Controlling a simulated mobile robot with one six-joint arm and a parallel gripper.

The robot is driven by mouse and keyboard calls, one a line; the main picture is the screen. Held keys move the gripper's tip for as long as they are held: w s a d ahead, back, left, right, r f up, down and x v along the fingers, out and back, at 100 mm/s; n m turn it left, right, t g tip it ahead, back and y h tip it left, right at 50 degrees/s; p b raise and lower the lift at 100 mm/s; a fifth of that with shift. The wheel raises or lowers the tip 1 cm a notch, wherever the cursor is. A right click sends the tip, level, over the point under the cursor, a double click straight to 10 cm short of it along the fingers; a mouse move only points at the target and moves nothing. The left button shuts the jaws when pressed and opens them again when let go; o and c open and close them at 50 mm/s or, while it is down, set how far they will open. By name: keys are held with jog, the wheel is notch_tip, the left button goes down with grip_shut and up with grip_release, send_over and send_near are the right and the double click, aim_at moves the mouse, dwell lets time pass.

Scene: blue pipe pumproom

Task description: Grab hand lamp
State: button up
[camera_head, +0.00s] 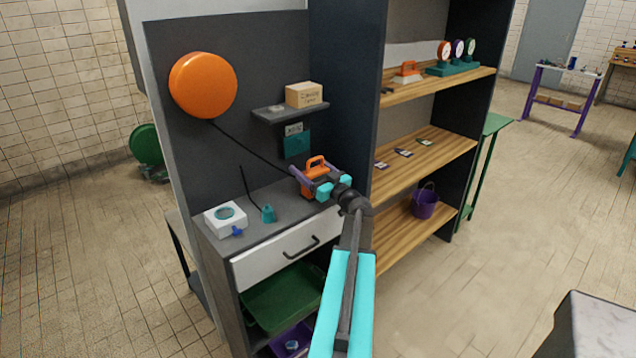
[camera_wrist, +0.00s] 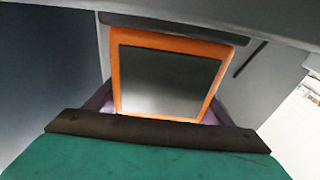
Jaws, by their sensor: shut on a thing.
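The orange hand lamp (camera_head: 316,168) is at the right end of the grey cabinet top, with its handle upward. A black cord runs from it to the round orange reel (camera_head: 203,85) on the back panel. My gripper (camera_head: 311,180) is shut on the lamp, with its purple fingers along the lamp's sides. In the wrist view the lamp (camera_wrist: 166,80) shows as an orange frame around a dark panel, between the fingers. Whether its base touches the cabinet top cannot be told; my gripper hides part of it.
A white box with a round window (camera_head: 226,218) and a small teal object (camera_head: 268,213) stand on the cabinet top (camera_head: 245,235). A small shelf (camera_head: 290,109) with a cardboard box (camera_head: 304,94) is above. Wooden shelves (camera_head: 425,160) stand close on the right.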

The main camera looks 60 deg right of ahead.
jog(key=shift+r, duration=0.15)
jog(key=s+d+r+b, duration=0.1)
jog(key=s+r+b, duration=0.1)
jog(key=s, duration=0.6)
jog(key=s+d+r+b, duration=0.1)
jog(key=s+r+b, duration=0.1)
jog(key=s+b, duration=0.2)
jog(key=s, duration=0.3)
jog(key=shift+s+d+r, duration=0.25)
jog(key=shift+s+r, duration=0.1)
jog(key=shift+s, duration=0.05)
